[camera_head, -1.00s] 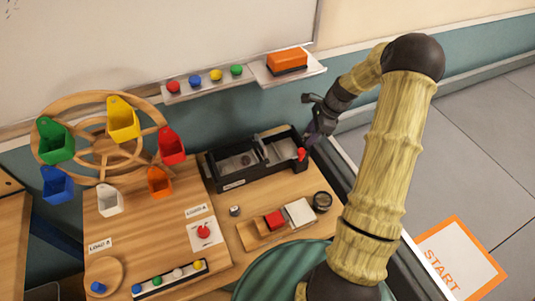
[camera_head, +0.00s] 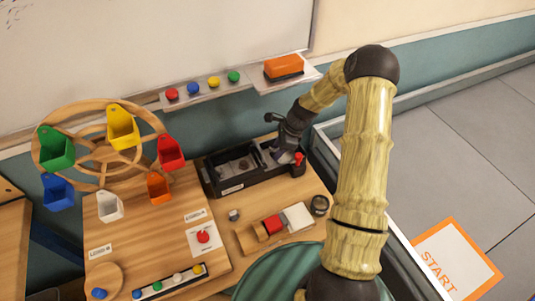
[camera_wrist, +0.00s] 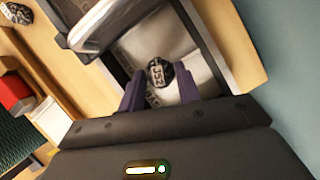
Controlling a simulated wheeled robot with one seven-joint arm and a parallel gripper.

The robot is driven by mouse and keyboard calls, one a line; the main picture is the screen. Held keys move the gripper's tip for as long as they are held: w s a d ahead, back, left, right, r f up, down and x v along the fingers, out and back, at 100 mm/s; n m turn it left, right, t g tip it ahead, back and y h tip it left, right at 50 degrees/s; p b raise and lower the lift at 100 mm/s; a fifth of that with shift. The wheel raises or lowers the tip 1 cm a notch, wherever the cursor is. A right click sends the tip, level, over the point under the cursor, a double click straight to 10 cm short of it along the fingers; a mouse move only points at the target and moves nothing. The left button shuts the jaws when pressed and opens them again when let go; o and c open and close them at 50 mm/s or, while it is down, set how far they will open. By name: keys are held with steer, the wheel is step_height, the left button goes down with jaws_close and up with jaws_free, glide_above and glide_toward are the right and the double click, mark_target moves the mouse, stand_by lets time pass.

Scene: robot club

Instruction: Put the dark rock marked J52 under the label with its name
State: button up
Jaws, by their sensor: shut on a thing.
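The dark rock marked J52 (camera_wrist: 160,72) is between the two purple fingertips of my gripper (camera_wrist: 160,88) in the wrist view, with its white marking facing the camera. My gripper is shut on it. In the head view my gripper (camera_head: 284,156) is at the right compartment of the black tray (camera_head: 212,182), and the rock is hidden there. In the wrist view, pale surfaces with partly covered lettering (camera_wrist: 152,100) lie around the rock; I cannot read the whole word. I cannot tell whether the rock touches the tray floor.
Another small rock (camera_head: 234,215) lies on the table in front of the tray. A red knob (camera_head: 299,158) is at the tray's right end.

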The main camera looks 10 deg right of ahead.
mark_target(267, 160)
steer(key=a, duration=0.1)
steer(key=a+f, duration=0.2)
steer(key=shift+w+a+f+p, duration=0.1)
steer(key=shift+w+a+p, duration=0.1)
steer(key=shift+w+p, duration=0.15)
steer(key=shift+a+f, duration=0.1)
steer(key=shift+f, duration=0.1)
steer(key=shift+f, duration=0.15)
steer(key=o, duration=0.9)
steer(key=shift+c, duration=0.2)
steer(key=v, duration=0.2)
steer(key=b+v, duration=0.1)
steer(key=v, duration=0.2)
steer(key=shift+s+d, duration=0.1)
steer(key=shift+d, duration=0.3)
steer(key=d, duration=0.3)
steer(key=s+d+b, duration=0.1)
steer(key=d, duration=0.3)
steer(key=s+d, duration=0.1)
steer(key=d, duration=0.3)
steer(key=shift+s+r, duration=0.1)
steer(key=shift+r, duration=0.1)
